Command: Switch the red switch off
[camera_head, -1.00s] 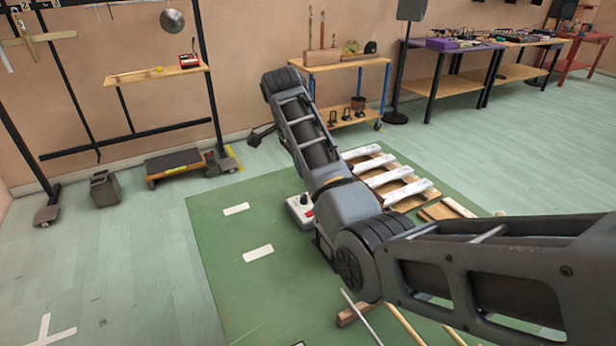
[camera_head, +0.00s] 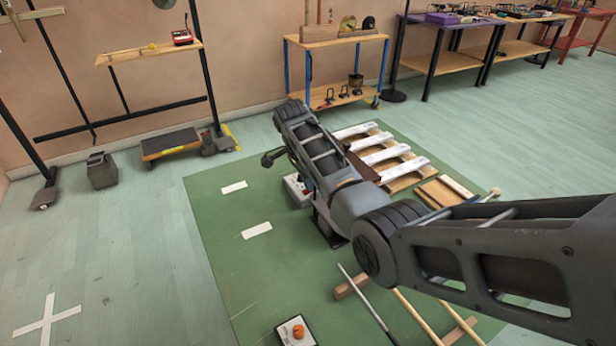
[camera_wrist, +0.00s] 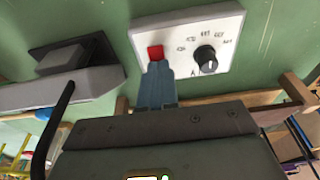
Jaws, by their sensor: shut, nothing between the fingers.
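The red switch (camera_wrist: 155,52) is a small red rocker on a white box (camera_wrist: 222,25), left of a black knob (camera_wrist: 205,58) ringed by small printed marks. My gripper (camera_wrist: 157,68) is shut and empty. Its fingertips appear right at the lower edge of the switch in the wrist view; I cannot tell whether they touch it. In the head view the white box (camera_head: 294,187) stands on the green mat, mostly hidden behind my arm. The switch itself is hidden there, so its on or off position is unclear.
White bars on a wooden frame (camera_head: 408,181) lie right of my arm. A small box with an orange knob (camera_head: 298,331) and several sticks (camera_head: 402,308) lie at the front. A grey pedal-like thing (camera_wrist: 75,62) is beside the white box.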

